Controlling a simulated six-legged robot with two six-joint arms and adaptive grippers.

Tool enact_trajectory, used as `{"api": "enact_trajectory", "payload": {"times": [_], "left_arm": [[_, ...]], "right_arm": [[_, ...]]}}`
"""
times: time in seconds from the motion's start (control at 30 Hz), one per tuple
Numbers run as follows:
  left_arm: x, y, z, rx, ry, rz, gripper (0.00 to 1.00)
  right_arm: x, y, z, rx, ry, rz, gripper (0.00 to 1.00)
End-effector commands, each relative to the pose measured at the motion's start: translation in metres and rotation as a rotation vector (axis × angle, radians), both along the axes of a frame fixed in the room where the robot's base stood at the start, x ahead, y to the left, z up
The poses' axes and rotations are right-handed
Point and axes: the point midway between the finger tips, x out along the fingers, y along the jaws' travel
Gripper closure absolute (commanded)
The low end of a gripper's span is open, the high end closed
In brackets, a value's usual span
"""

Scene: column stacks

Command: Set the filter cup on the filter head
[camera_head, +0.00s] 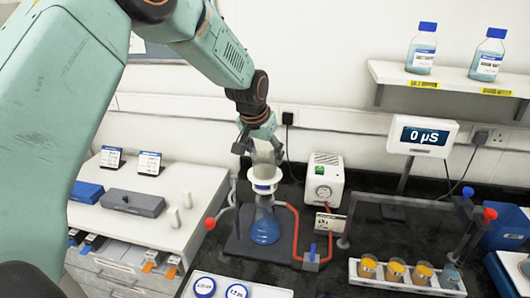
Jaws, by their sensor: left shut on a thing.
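My left gripper (259,146) reaches down from the upper left, its fingers shut around a pale, translucent filter cup (264,171). The cup is upright, directly over the white filter head (265,186). From this angle I cannot tell whether the cup touches the head or hangs just above it. The filter head sits on top of a glass flask (265,228) with blue liquid, on a dark stand. The gripper fingers hide the upper part of the cup. My right gripper does not show.
A white pump box (323,180) with a gauge stands right of the flask, and a red hose (295,226) curves beside it. A meter (423,137) stands behind. A white cabinet with trays is left.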

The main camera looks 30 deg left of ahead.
Motion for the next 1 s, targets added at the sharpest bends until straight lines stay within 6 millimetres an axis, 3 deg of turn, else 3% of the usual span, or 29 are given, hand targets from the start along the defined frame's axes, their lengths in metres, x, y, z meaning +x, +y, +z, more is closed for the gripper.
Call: {"api": "enact_trajectory", "payload": {"times": [0.1, 0.13, 0.2, 0.43, 0.67, 0.83, 1.0], "left_arm": [[0.0001, 0.0000, -0.0001, 0.000, 0.000, 0.000, 0.88], [0.0000, 0.0000, -0.0001, 0.000, 0.000, 0.000, 0.38], [0.0001, 0.0000, -0.0001, 0.000, 0.000, 0.000, 0.32], [0.0001, 0.0000, 0.0000, 0.000, 0.000, 0.000, 0.13], [0.0001, 0.0000, 0.0000, 0.000, 0.000, 0.000, 0.13], [-0.0001, -0.0001, -0.0003, 0.000, 0.001, 0.000, 0.00], [-0.0001, -0.0001, -0.0003, 0.000, 0.000, 0.000, 0.00]], "right_arm": [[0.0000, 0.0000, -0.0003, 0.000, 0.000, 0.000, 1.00], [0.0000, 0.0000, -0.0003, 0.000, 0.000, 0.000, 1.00], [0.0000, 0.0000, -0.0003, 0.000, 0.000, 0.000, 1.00], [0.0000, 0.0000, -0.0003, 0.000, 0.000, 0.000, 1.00], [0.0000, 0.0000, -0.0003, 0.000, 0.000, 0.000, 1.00], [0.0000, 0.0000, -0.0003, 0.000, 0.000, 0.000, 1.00], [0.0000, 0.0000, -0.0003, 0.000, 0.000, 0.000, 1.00]]}}
